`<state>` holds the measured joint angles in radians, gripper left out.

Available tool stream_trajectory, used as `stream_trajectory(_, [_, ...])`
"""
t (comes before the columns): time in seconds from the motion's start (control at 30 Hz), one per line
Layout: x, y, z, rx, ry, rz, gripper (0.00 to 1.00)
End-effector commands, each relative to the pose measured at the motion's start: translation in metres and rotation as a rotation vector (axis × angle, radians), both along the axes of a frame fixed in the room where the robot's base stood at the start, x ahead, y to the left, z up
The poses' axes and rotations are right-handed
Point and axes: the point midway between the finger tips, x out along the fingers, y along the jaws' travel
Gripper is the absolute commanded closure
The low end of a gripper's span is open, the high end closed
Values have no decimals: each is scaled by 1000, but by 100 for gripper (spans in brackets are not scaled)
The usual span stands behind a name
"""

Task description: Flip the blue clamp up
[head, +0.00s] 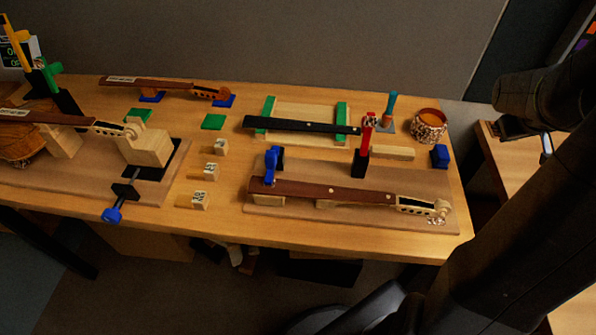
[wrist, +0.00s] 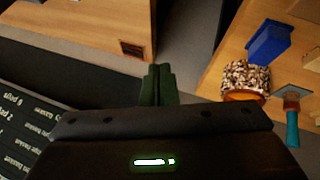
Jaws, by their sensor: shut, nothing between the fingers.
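The blue clamp (head: 270,166) stands on the near wooden board at the left end of a brown violin neck (head: 325,192). Its blue handle looks low against the neck end, but it is too small to tell its exact angle. My gripper (wrist: 158,84) shows in the wrist view with its dark fingers together and empty. In the head view my arm comes in from the right, and the gripper is beyond the table's right edge, well away from the blue clamp. The clamp is not in the wrist view.
A red clamp (head: 367,135) stands upright behind the neck. A patterned pot (head: 428,126), a teal-handled tool (head: 390,108) and a blue block (head: 440,156) sit at the table's right end. Another blue-knobbed clamp (head: 113,213) is at the left front edge.

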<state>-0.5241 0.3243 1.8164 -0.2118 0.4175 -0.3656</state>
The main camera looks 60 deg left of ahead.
Motion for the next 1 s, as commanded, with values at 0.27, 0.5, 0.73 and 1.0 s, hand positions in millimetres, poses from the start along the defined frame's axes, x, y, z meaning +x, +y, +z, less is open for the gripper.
stream_trajectory(0.27, [54,-65,-15,-114,-349,214,100])
stream_trajectory(0.5, [62,-97,-24,-194,-612,447,100])
stream_trajectory(0.73, [40,-114,-32,-214,-850,665,100])
stream_trajectory(1.0, [-8,-122,-32,-162,-1113,841,100])
